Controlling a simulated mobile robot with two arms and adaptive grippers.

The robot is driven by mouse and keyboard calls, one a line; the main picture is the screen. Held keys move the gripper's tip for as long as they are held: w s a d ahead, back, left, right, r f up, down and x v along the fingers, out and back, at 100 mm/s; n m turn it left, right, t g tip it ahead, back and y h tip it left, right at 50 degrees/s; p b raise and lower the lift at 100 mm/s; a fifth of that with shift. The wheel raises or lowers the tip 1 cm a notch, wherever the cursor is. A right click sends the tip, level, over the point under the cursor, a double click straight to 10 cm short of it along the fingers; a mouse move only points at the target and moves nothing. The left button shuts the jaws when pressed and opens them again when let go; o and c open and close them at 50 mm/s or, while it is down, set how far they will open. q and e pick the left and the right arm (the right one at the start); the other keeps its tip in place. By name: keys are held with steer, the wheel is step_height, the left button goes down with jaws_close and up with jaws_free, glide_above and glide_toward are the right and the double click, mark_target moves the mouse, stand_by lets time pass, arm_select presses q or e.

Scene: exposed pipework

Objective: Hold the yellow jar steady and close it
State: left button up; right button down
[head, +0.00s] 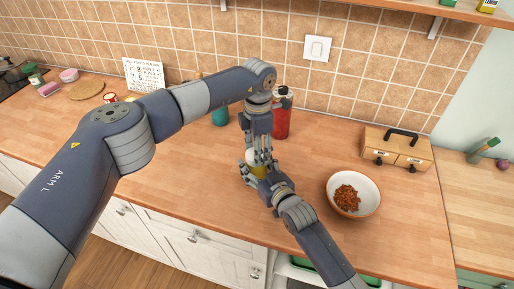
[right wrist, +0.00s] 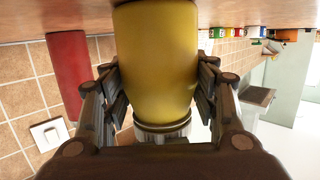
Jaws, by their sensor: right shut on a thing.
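The yellow jar (head: 259,171) stands on the wooden counter, mostly hidden by my two grippers. In the right wrist view the jar (right wrist: 155,55) appears upside down, with a gold band at its neck and a pale ribbed part beyond it. My right gripper (right wrist: 157,88) is shut on the jar's body, one finger on each side. My left gripper (head: 261,154) points down from above at the jar's top. A pale lid-like part (head: 250,157) shows beside its fingers. Whether those fingers grip it is hidden.
A red bottle (head: 282,115) and a teal container (head: 220,116) stand behind the grippers. A white bowl of brown food (head: 368,184) is to the right, with a small wooden drawer box (head: 397,151) behind it. The front counter at left is clear.

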arm_select(q)
steer(key=m, duration=0.7)
steer(key=shift+s+m, duration=0.15)
steer(key=shift+m, duration=0.25)
steer(key=m, duration=0.5)
steer(key=shift+s+a, duration=0.1)
steer(key=shift+s, duration=0.05)
steer(key=m, duration=0.5)
steer(key=shift+a+m, duration=0.15)
steer(key=shift+m, duration=0.25)
steer(key=m, duration=0.6)
steer(key=shift+a+m, duration=0.1)
steer(key=shift+m, duration=0.2)
steer(key=o, duration=0.8)
steer(key=shift+s, duration=0.1)
